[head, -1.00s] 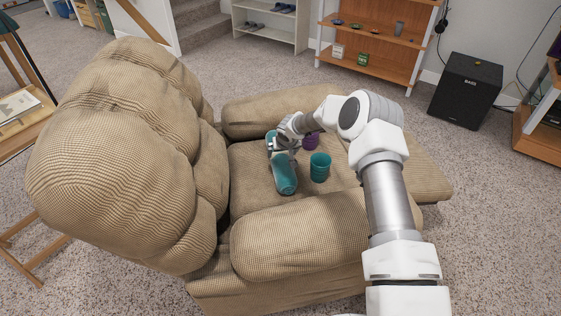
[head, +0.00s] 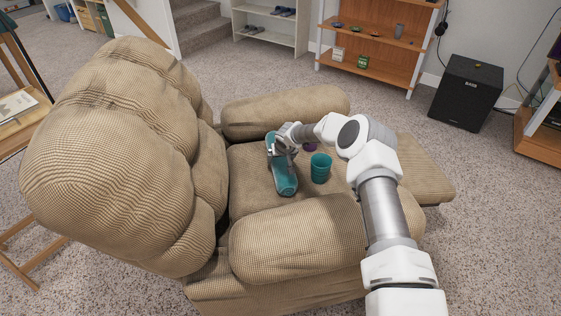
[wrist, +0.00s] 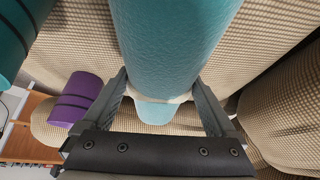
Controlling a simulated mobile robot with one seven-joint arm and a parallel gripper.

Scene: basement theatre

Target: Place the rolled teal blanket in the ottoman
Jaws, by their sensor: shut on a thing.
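The rolled teal blanket (head: 287,180) lies lengthwise on the seat of the tan armchair, close to its backrest. My gripper (head: 281,149) is over the roll's middle in the head view and covers part of it. In the wrist view the teal roll (wrist: 172,45) lies between my two fingers (wrist: 160,97), which are shut on it. A pale band wraps the roll at the fingers. The roll looks to be still at seat level; I cannot tell whether it touches the cushion. I cannot make out an ottoman in either view.
A shorter teal roll with dark bands (head: 320,168) stands on the seat just right of my gripper. A purple roll (wrist: 75,98) is nearby, mostly hidden behind my arm in the head view. The armchair (head: 300,235) has raised armrests. Carpet is clear towards the black speaker (head: 466,92).

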